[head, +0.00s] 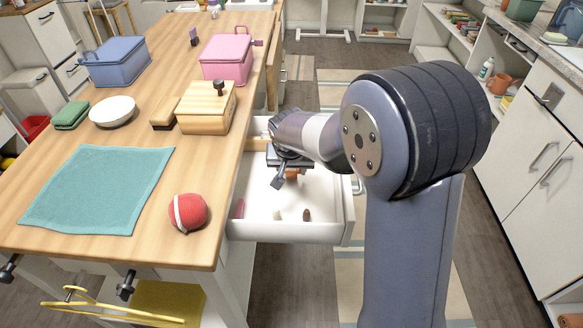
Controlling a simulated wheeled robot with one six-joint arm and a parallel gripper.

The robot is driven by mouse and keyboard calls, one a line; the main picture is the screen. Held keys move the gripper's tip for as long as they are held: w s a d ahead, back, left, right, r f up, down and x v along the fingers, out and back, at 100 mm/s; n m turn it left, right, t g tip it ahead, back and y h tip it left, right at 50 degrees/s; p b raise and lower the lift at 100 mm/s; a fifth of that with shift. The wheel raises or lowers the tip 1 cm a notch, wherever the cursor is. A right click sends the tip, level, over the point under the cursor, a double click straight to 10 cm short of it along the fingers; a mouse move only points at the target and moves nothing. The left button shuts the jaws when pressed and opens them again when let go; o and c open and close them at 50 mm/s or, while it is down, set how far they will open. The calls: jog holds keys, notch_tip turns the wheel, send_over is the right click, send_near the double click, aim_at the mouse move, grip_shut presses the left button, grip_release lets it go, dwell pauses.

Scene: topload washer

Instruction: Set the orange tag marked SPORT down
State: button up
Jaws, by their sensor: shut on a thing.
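My gripper (284,174) hangs over the open white drawer (282,232) at the right side of the wooden table. It is shut on a small orange-brown thing that is mostly hidden behind the fingers; this appears to be the orange tag (292,175). The SPORT marking cannot be read from here. The gripper and the tag are seen against the drawer's white inside. I cannot tell their exact height above the drawer bottom.
Small items, one dark brown (306,215) and one pink (239,208), lie in the drawer. The table holds a red ball (188,212), a teal cloth (98,190), a wooden box (205,108), a white bowl (112,111), a pink box (227,58) and a blue box (116,62).

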jog(key=shift+f, duration=0.15)
jog(key=o, duration=1.2)
jog(key=shift+r, duration=0.4)
jog(key=p+v, duration=0.1)
jog(key=v, duration=1)
jog(key=shift+s+r, duration=0.2)
jog(key=shift+s, duration=0.05)
